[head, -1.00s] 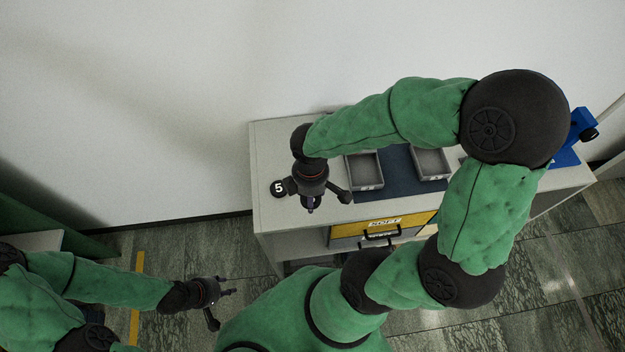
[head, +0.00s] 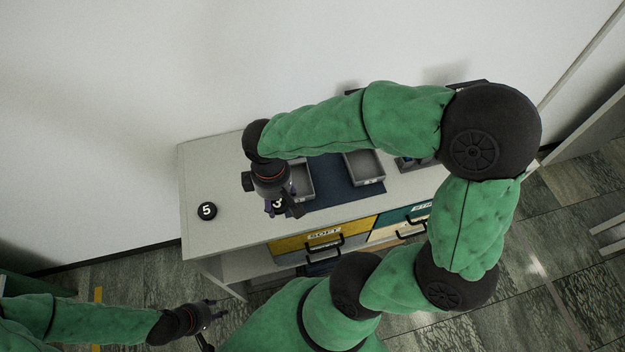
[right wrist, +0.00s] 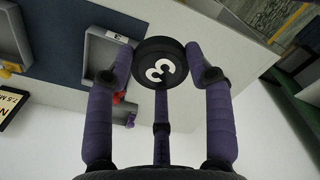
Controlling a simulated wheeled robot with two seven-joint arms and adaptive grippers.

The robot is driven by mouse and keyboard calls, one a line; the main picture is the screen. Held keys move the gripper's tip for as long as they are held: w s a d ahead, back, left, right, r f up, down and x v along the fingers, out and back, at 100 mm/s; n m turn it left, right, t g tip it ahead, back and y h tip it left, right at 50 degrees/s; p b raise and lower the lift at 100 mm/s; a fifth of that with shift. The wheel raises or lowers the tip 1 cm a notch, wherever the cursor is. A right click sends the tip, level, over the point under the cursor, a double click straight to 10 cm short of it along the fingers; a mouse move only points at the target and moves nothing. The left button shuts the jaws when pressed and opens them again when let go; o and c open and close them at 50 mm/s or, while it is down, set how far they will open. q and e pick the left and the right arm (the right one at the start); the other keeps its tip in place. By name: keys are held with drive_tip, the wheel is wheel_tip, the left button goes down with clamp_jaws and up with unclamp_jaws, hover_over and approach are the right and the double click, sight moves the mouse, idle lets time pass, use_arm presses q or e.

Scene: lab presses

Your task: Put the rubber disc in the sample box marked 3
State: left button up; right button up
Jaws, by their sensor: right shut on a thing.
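The black rubber disc (right wrist: 160,62) with a white 3 is between the fingers of my right gripper (right wrist: 163,75), which is shut on it. In the head view, the disc (head: 278,204) shows at my right gripper (head: 280,207), above the cabinet top by the front of a grey sample box (head: 304,182). That box is partly hidden by the gripper. Another grey box (head: 364,167) stands to the right. My left gripper (head: 214,320) is open and empty, low at the left.
The boxes stand on a dark blue mat (head: 330,192) on the cabinet (head: 225,180). Drawer handles (head: 325,243) protrude in front.

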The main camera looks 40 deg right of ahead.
drive_tip(key=w+d+f+b, duration=0.2)
drive_tip(key=w+d+f, duration=0.25)
drive_tip(key=d, duration=0.35)
drive_tip(key=b, duration=0.1)
hover_over(294, 183)
drive_tip(key=f, duration=0.4)
drive_tip(key=shift+s+a+f, duration=0.25)
drive_tip(key=shift+a, duration=0.05)
drive_tip(key=shift+w+d+f+b, duration=0.2)
drive_tip(key=shift+d+f+b, duration=0.1)
drive_tip(key=shift+f, duration=0.15)
drive_tip(key=shift+f+b, duration=0.4)
drive_tip(key=shift+f, duration=1.1)
drive_tip(key=shift+f, duration=0.15)
drive_tip(key=o, duration=0.8)
drive_tip(key=shift+o, duration=0.3)
